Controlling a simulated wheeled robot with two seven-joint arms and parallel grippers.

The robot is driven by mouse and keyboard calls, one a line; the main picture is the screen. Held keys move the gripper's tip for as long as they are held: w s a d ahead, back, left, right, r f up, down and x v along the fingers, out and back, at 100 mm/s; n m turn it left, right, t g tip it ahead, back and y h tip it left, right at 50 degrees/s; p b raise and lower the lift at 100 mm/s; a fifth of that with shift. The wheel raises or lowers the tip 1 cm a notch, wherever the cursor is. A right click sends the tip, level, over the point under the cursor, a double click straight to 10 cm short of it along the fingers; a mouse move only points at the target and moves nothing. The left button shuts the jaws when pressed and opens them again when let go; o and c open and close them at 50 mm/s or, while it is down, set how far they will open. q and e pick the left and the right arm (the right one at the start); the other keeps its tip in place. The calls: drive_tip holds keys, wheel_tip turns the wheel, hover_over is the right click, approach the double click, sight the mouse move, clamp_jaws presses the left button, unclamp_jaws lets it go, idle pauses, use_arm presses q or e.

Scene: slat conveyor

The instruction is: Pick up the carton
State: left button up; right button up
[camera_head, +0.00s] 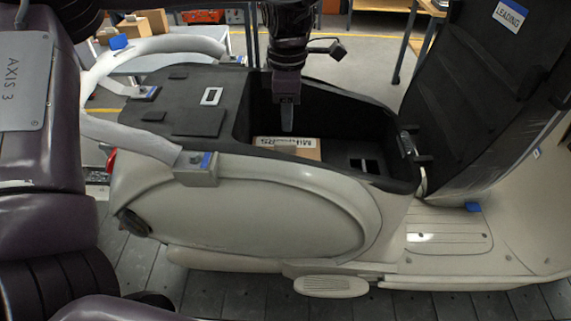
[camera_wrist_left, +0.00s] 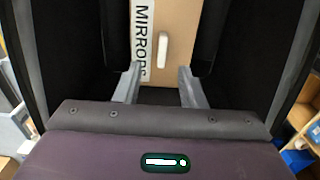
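The carton (camera_head: 290,149) is a brown box with a white label strip reading MIRRORS. It lies in the dark open compartment (camera_head: 345,167) of a cream scooter body, partly hidden by the near rim. My left gripper (camera_head: 288,128) points down into the compartment above the carton. In the left wrist view, the two grey fingers of my left gripper (camera_wrist_left: 160,70) are apart with nothing held between them. The carton (camera_wrist_left: 178,40) shows beyond the fingertips, with a pale slot on its face. Whether the fingers touch it cannot be told. My right gripper is not in view.
The compartment's dark walls (camera_wrist_left: 265,50) stand close on both sides of my left gripper. A raised dark seat panel (camera_head: 465,90) stands to the right. A pale grab rail (camera_head: 165,45) curves at the left. The slat conveyor (camera_head: 215,297) runs below the scooter body.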

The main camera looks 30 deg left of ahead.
sight(287, 143)
use_arm(q)
drive_tip(key=f+p, duration=0.1)
drive_tip(key=f, duration=0.5)
drive_tip(key=shift+s+f+p, duration=0.2)
drive_tip(key=shift+p, duration=0.1)
drive_tip(key=shift+f, duration=0.35)
drive_tip(key=shift+c, duration=0.5)
clamp_jaws()
